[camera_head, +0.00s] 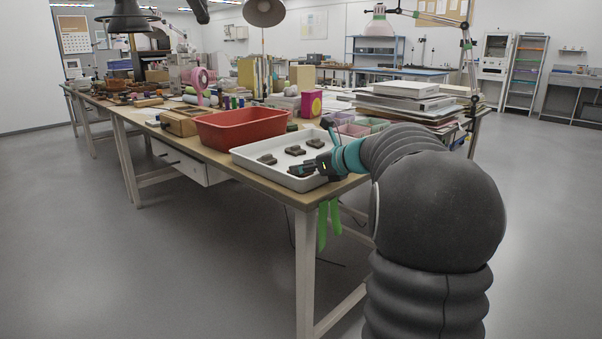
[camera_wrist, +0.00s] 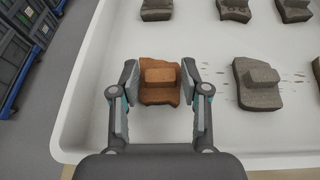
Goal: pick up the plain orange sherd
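The plain orange sherd (camera_wrist: 159,80) lies on the white tray (camera_wrist: 106,20) in the wrist view, a flat orange-brown piece with a raised block on top. My gripper (camera_wrist: 160,78) is open, with one finger on each side of the sherd. The gaps between fingers and sherd look very narrow; I cannot tell whether either finger touches it. In the head view my gripper (camera_head: 325,168) is low over the near right part of the tray, and I cannot make out the orange sherd there.
Several grey-brown sherds lie in the tray, the nearest (camera_wrist: 259,84) to the right of my gripper. A red bin (camera_head: 240,128) stands left of the tray on the table. Stacked boards (camera_head: 410,100) stand behind it. The tray's near rim (camera_wrist: 270,160) is close to my gripper.

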